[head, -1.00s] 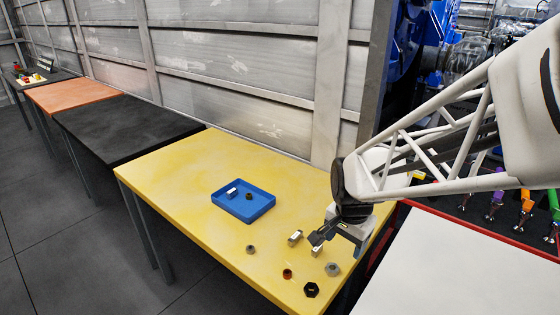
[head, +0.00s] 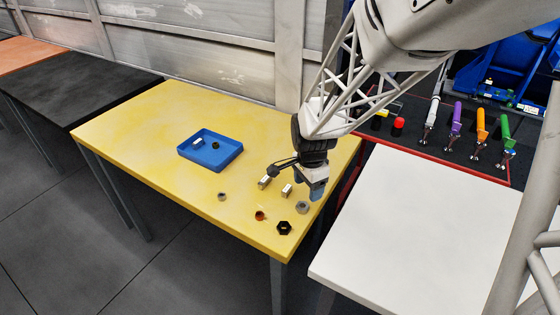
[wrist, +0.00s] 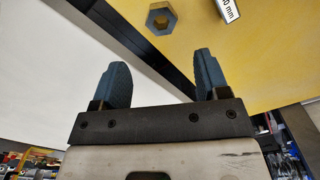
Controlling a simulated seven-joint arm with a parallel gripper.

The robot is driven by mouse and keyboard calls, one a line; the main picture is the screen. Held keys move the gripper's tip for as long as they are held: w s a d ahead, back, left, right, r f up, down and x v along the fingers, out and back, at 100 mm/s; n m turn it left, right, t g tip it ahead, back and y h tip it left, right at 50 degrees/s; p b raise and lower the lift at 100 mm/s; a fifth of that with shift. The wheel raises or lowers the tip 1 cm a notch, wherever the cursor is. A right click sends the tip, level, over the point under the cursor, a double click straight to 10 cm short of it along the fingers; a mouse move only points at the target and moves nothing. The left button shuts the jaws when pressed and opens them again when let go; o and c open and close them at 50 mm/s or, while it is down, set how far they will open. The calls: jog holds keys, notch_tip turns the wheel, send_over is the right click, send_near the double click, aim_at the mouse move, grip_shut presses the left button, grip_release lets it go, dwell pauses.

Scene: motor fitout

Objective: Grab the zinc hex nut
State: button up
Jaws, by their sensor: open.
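A grey hex nut (head: 302,207) lies on the yellow table near its right edge, matching zinc in colour. A grey hex nut also shows at the top of the wrist view (wrist: 161,18), beyond my fingertips. A smaller grey-brown nut (head: 222,196) lies further left; I cannot tell its metal. My gripper (head: 317,190) is above the table's right edge, close to the larger grey nut. In the wrist view my gripper (wrist: 160,64) is open, with nothing between its fingers.
A copper-coloured nut (head: 260,215) and a black hex nut (head: 285,228) lie nearby. A blue tray (head: 226,160) holds a block and a dark nut. A white table (head: 420,215) is to the right.

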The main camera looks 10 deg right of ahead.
aim_at(305, 204)
jog(key=shift+f, duration=1.2)
jog(key=shift+f, duration=0.15)
jog(key=shift+w+a+f, duration=0.1)
jog(key=shift+f, duration=1.15)
jog(key=shift+w+f, duration=0.1)
jog(key=shift+f, duration=1.1)
jog(key=c, duration=1.1)
jog(key=shift+o, duration=0.2)
jog(key=shift+r, duration=0.1)
